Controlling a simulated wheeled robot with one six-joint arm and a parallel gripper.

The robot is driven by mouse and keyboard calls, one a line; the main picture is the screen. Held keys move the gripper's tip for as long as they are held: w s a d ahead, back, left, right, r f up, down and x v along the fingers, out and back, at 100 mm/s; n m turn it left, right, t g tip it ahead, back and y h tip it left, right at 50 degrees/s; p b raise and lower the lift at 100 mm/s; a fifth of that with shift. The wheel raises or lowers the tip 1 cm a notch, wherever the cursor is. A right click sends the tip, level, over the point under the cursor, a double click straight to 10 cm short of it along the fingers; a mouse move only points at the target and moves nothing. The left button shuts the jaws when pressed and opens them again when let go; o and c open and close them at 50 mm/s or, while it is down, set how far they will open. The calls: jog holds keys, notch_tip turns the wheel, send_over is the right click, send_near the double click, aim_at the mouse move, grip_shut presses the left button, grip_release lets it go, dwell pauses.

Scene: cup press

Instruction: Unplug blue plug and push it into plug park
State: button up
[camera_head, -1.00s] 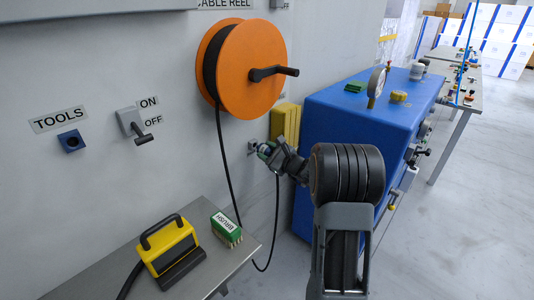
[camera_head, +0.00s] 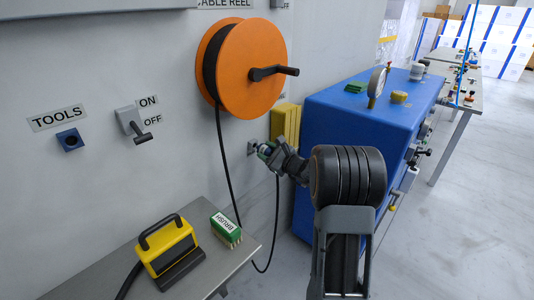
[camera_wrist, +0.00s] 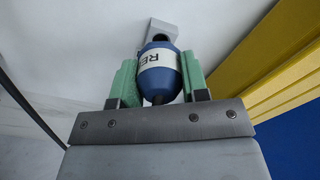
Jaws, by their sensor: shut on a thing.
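The blue plug (camera_wrist: 160,72), with a white label partly reading "RE", sits between the green fingers of my gripper (camera_wrist: 160,85) in the wrist view. My gripper is shut on it. Just beyond the plug is a grey wall socket (camera_wrist: 162,28); I cannot tell whether the plug is still seated in it. In the head view my gripper (camera_head: 266,150) is at the wall below the orange reel, at the socket (camera_head: 252,146), and mostly hides the plug. No part labelled as the plug park can be made out.
An orange cable reel (camera_head: 240,68) with a black crank hangs above. Its black cable (camera_head: 226,165) loops down below. Yellow blocks (camera_head: 286,123) and a blue cabinet (camera_head: 345,120) stand close right.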

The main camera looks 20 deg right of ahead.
jog(key=shift+b+x, duration=0.5)
jog(key=shift+x, duration=1)
jog(key=o, duration=1.1)
jog(key=shift+s, duration=0.1)
jog(key=p+v, duration=0.1)
jog(key=v, duration=1.2)
jog(key=shift+s+d, duration=0.2)
jog(key=shift+s, duration=0.1)
